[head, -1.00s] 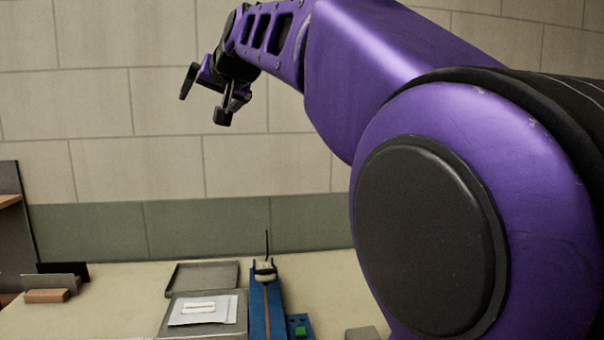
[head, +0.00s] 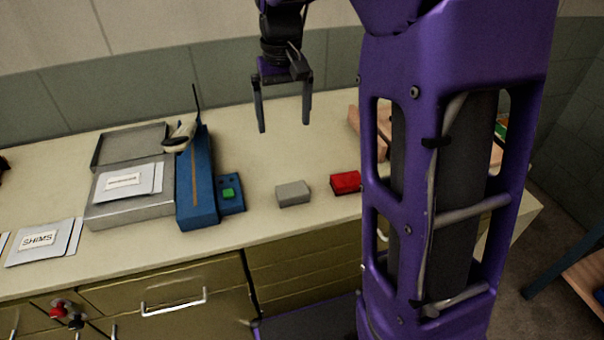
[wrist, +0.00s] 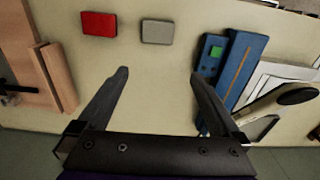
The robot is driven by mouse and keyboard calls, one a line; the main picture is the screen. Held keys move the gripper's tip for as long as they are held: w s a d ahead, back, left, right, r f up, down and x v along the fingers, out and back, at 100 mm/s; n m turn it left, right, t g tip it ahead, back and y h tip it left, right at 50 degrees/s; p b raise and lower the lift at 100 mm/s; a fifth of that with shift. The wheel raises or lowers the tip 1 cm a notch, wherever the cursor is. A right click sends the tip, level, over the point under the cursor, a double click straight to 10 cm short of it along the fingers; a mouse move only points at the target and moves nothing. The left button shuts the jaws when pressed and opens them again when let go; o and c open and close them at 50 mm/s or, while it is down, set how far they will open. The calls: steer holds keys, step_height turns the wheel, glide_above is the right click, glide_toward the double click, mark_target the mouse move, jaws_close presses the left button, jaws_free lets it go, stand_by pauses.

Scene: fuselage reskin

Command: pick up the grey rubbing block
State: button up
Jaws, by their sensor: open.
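The grey rubbing block (head: 293,194) lies on the cream bench top near its front edge, between a blue device and a red block. It also shows in the wrist view (wrist: 156,32), beyond the fingertips and roughly between their lines. My gripper (head: 284,128) is open and empty, pointing down above the back part of the bench. In the wrist view its two dark fingers (wrist: 158,72) are spread wide, with only bare bench between them. The block is apart from the fingers.
The red block (head: 345,183) lies just right of the grey one. Left of it stands the blue device (head: 198,185) with a green-buttoned box (head: 230,194). A grey metal case (head: 130,208) and a shims packet (head: 42,243) lie further left. Wooden pieces (wrist: 50,75) lie beyond the red block.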

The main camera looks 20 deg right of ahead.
glide_above(291, 187)
steer(key=f, duration=1.2)
steer(key=shift+w+f, duration=0.3)
steer(key=shift+s+f+b, duration=0.15)
steer(key=shift+s+f, duration=0.05)
steer(key=shift+f, duration=1.1)
steer(key=shift+s+f+b, duration=0.15)
steer(key=shift+f, duration=1.15)
steer(key=c, duration=1)
step_height(291, 187, up, 10)
steer(key=shift+r+p, duration=0.1)
steer(key=shift+p, duration=0.2)
steer(key=o, duration=0.9)
steer(key=shift+c, duration=0.2)
steer(key=c, duration=0.7)
